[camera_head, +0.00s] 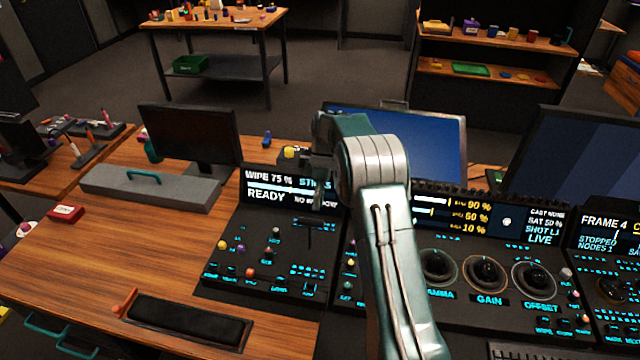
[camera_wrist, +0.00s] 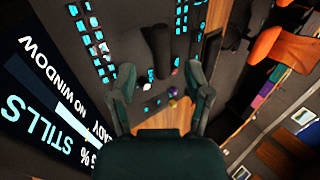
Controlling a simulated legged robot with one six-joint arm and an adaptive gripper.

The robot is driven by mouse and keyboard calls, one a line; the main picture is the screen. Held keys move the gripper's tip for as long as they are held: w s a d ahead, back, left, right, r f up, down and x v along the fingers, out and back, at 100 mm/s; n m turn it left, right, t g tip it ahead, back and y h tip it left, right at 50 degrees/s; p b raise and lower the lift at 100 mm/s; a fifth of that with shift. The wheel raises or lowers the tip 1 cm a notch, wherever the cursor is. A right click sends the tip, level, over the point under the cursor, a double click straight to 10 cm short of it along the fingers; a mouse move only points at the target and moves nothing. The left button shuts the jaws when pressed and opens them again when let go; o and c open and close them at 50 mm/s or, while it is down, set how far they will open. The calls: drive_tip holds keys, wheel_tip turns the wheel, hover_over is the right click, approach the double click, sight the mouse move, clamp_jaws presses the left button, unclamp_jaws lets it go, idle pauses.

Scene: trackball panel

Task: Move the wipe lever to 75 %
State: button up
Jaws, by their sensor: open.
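The wipe lever (camera_head: 309,226) is a dark T-shaped handle on the left panel, below its display (camera_head: 285,190). The display reads "WIPE 75 %" and "READY". In the wrist view a dark upright post (camera_wrist: 158,50), which looks like the lever, stands beyond my fingertips. My gripper (camera_wrist: 161,88) is open, with its two dark fingers apart and nothing between them. The lever is apart from the fingers. In the head view my gripper is dark, partly hidden by my arm, and hangs near the display's right part, above the lever.
Small coloured knobs and lit buttons surround the lever on the left panel (camera_head: 225,262). A panel with large dials (camera_head: 487,274) lies to the right, behind my arm. A monitor (camera_head: 190,136) and a grey box with a teal handle (camera_head: 150,188) stand at left. The wooden desk (camera_head: 100,262) has bare room.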

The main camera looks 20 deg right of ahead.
drive_tip(key=shift+v, duration=2.95)
drive_tip(key=shift+d, duration=0.1)
